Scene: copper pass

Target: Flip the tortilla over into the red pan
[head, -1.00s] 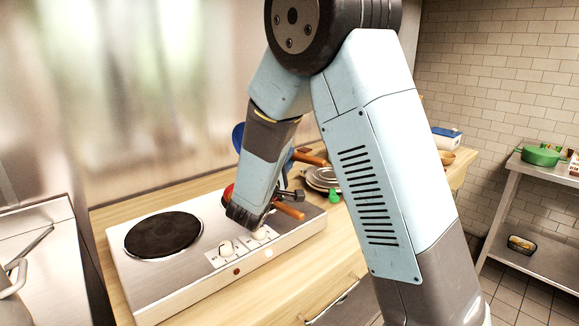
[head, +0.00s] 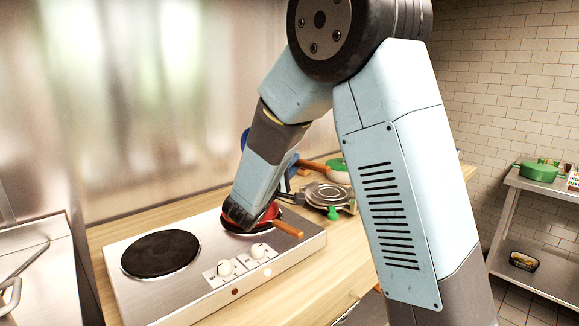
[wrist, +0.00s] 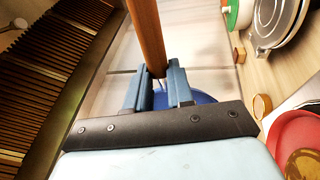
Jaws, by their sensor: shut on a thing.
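My gripper (wrist: 158,88) is shut on a brown wooden handle (wrist: 150,40), which also shows in the head view (head: 313,166). The handle appears to belong to the blue pan (wrist: 188,98), whose edge shows behind my arm in the head view (head: 245,138). The pan looks tipped on edge, and its inside is hidden. The red pan (wrist: 290,128) sits on the right burner, partly behind my wrist in the head view (head: 270,212), its handle (head: 288,229) pointing front right. A round golden-brown thing (wrist: 304,165), probably the tortilla, lies in the red pan, cut off by the frame.
The steel cooktop (head: 190,288) has a bare black left burner (head: 160,253) and two white knobs. Stacked metal lids or plates (head: 326,193) and a green-and-white pan (head: 341,174) stand right of it. A steel shelf (head: 515,205) stands at far right.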

